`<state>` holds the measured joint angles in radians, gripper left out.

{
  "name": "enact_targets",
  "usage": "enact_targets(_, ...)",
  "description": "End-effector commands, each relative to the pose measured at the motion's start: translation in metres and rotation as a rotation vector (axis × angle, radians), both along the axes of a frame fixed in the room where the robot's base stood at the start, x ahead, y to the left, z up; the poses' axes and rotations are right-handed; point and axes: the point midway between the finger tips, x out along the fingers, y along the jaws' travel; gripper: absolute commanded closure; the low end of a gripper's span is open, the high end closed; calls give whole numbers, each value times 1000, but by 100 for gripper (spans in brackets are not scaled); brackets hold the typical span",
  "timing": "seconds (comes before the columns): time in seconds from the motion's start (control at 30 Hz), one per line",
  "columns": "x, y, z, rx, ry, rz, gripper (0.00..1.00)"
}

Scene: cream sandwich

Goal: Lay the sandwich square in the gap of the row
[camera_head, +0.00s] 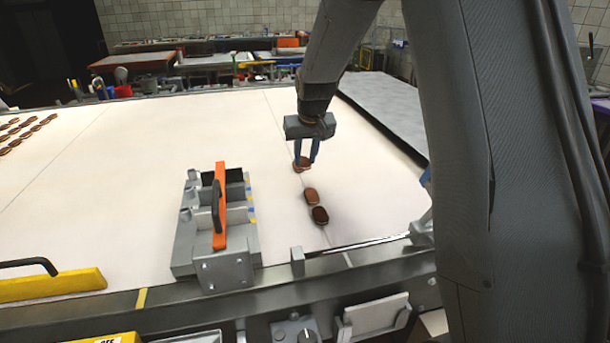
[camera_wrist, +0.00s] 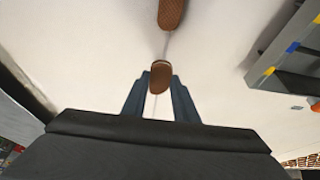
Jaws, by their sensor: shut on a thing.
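My gripper (camera_head: 306,160) points down over the white belt and is shut on a brown cream sandwich (camera_head: 302,164). In the wrist view the blue fingers of my gripper (camera_wrist: 159,88) stand on either side of the sandwich (camera_wrist: 160,77). Two more sandwiches form a row on the belt toward the front: a brown one (camera_head: 311,195) and a darker one (camera_head: 320,215). The held sandwich is in line with them, on the far side, with belt showing between. I cannot tell whether it touches the belt. In the wrist view one row sandwich (camera_wrist: 172,14) shows at the top.
A grey fixture (camera_head: 215,235) with an orange handle (camera_head: 219,205) stands left of the row. More sandwiches (camera_head: 22,130) lie at the far left of the white belt (camera_head: 110,200). A metal rail (camera_head: 150,315) runs along the front.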

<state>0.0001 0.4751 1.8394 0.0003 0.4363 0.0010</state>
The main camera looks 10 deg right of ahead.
Motion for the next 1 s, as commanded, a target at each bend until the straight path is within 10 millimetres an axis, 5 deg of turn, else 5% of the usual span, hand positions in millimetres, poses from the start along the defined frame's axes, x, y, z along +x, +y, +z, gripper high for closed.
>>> enact_targets(0.5, -1, 0, -54, 0, 1, 0, 94)
enact_targets(0.87, 0, 0, -60, 0, 0, 0, 94)
enact_targets(0.9, 0, 0, -60, 0, 0, 0, 72)
enact_targets(1.0, 0, 0, -60, 0, 0, 0, 55)
